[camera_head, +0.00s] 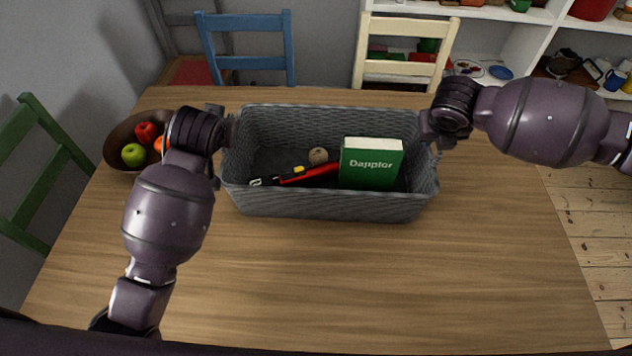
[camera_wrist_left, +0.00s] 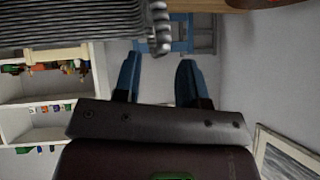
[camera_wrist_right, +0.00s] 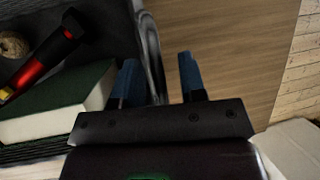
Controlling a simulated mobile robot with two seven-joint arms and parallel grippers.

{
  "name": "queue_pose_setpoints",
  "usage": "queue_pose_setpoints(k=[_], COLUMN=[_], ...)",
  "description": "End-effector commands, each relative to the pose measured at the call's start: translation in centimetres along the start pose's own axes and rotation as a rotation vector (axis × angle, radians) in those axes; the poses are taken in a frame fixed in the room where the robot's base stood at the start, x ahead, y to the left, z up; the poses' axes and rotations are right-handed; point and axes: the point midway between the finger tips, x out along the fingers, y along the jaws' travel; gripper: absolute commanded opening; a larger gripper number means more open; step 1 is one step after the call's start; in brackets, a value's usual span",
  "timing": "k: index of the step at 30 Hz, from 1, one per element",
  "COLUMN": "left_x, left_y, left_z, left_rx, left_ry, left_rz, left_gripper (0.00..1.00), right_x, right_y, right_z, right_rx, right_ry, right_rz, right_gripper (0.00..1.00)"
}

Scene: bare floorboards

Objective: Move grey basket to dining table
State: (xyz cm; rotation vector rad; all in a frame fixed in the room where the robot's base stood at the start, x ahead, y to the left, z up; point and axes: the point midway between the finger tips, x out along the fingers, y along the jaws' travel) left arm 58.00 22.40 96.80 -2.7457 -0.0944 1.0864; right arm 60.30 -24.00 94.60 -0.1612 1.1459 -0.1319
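The grey woven basket (camera_head: 330,206) sits on the wooden dining table (camera_head: 330,285). It holds a green book (camera_head: 371,165) marked "Dappler", a red and black tool (camera_head: 310,174) and a small round beige thing (camera_head: 318,155). My left gripper (camera_head: 226,132) is at the basket's left end; its fingers (camera_wrist_left: 160,78) are apart with nothing seen between them, and the basket (camera_wrist_left: 70,22) shows beyond. My right gripper (camera_head: 430,128) is at the right end. Its fingers (camera_wrist_right: 158,78) are apart, with the basket's rim or handle (camera_wrist_right: 152,58) in the gap. I cannot tell whether they touch it.
A fruit bowl (camera_head: 118,160) with apples stands at the table's left, close to my left arm. Blue (camera_head: 248,22), cream (camera_head: 408,25) and green (camera_head: 30,170) chairs surround the table. White shelves (camera_head: 530,45) stand behind. The table's front is clear.

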Motion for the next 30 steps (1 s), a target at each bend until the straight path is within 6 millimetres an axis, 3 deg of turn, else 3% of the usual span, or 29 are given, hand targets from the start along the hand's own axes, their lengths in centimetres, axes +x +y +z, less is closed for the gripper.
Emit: queue_pose_setpoints(k=[9,15,23,30], left_x=[-5.8,-8.1,-8.9,-8.8], left_y=[0.1,0.0,0.0,0.0], left_z=[0.0,0.0,0.0,0.0], left_rx=[-0.002,-0.001,-0.001,-0.001], left_ry=[0.002,0.002,0.0,0.0], left_rz=[0.002,0.0,0.0,0.0], left_gripper=[0.38,0.38,0.38,0.38], right_x=[0.0,0.0,-1.0,-5.2], right_y=[0.0,0.0,0.0,0.0], right_z=[0.0,0.0,0.1,0.1], right_rx=[0.0,0.0,0.0,-0.002], right_ry=[0.0,0.0,-0.001,-0.005], right_rz=[0.0,0.0,0.0,0.001], right_gripper=[0.38,0.38,0.38,0.38])
